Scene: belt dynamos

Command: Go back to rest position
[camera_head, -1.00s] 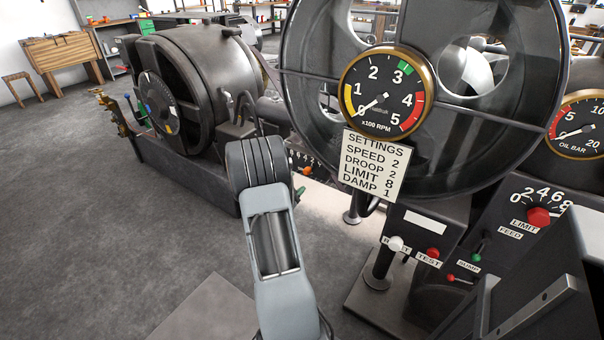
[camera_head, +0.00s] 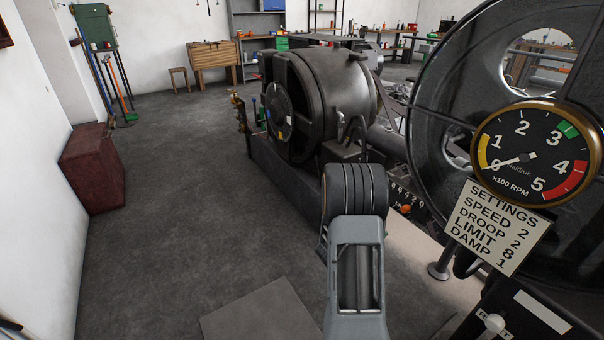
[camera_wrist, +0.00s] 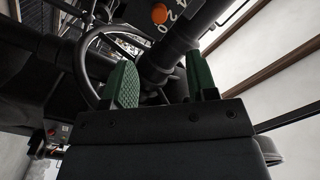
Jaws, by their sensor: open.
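My gripper (camera_wrist: 160,88) shows in the wrist view with its two green-padded fingers spread apart. Nothing is between the fingers. Behind them are dark machine parts, a curved black rim (camera_wrist: 92,62) and an orange knob (camera_wrist: 160,13). In the head view my grey arm stands at the lower middle, in front of the machine; my gripper itself does not show there.
The dynamo (camera_head: 325,85) stands ahead. A large wheel (camera_head: 450,90), an RPM gauge (camera_head: 525,155) reading near 0 and a settings card (camera_head: 497,226) are close on the right. Open grey floor (camera_head: 180,190) lies left, with a dark red box (camera_head: 92,168) by the wall.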

